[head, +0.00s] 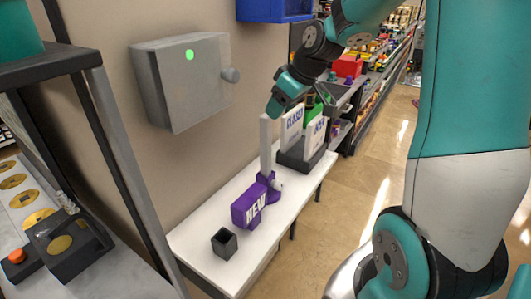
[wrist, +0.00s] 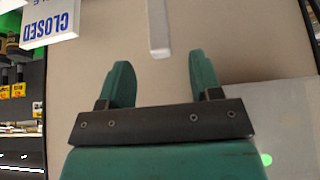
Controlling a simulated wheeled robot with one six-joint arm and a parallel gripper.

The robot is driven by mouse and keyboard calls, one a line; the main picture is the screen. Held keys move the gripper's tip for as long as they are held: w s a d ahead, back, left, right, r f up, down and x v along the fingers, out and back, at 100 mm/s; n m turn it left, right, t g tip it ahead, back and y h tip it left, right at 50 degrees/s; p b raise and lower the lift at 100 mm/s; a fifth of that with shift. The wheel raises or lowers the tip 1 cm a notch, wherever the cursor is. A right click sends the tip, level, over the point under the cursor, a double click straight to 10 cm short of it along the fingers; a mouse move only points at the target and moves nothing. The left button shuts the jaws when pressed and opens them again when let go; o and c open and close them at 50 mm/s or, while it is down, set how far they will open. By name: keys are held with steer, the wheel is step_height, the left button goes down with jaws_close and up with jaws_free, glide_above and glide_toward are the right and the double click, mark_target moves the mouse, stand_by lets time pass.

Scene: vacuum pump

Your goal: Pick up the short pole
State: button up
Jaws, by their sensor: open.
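A pale grey square pole (head: 265,148) stands upright at the purple pump (head: 247,208) marked NEW on the white table. It is the only loose-looking pole I see. My gripper (head: 276,106) is just above the pole's top end, slightly to its right in the head view. In the wrist view my gripper (wrist: 160,62) is open and empty, with its two green fingers apart. The pole (wrist: 158,26) comes in from the top edge there, its end lined up with the gap between the fingers.
A dark holder (head: 294,164) with white signs stands behind the pump, close to my gripper. A small black square cup (head: 225,243) sits at the near end of the table (head: 190,247). A grey wall box (head: 180,82) with a green light hangs on the left.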

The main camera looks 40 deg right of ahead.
mark_target(270, 119)
steer(key=x, duration=0.3)
steer(key=shift+w+f, duration=0.1)
steer(key=shift+w+p+x, duration=0.2)
steer(key=shift+p+x, duration=1.35)
steer(key=shift+x, duration=1.1)
steer(key=shift+c, duration=0.4)
jaws_close()
